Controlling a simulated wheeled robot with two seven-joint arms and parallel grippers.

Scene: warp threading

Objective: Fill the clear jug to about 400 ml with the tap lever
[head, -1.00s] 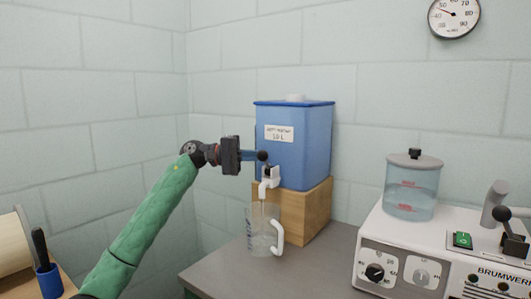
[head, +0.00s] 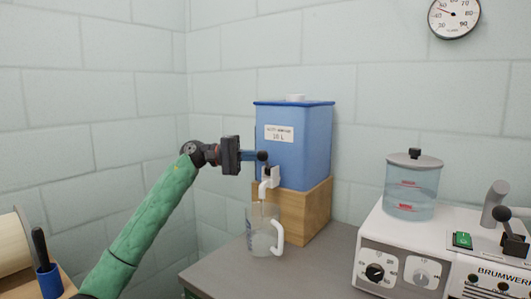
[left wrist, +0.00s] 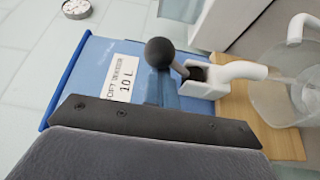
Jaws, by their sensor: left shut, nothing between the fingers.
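The clear jug (head: 262,240) with a white handle stands upright on the grey bench under the white tap (head: 268,183). Cloudy liquid shows in its lower part; I cannot read the level against its marks. The tap is on the front of a blue 10 L tank (head: 300,140). Its lever ends in a dark ball knob (head: 262,156), also seen in the left wrist view (left wrist: 160,52). My left gripper (head: 252,155) is shut and empty, its fingertips right by the knob; whether they touch is unclear. My right gripper is not in view.
The tank rests on a wooden block (head: 310,212). A white machine (head: 385,245) with dials and a lidded clear vessel (head: 411,200) stands on the right. A blue cup with a dark-handled tool (head: 48,280) is at lower left. The grey bench (head: 225,272) is free left of the jug.

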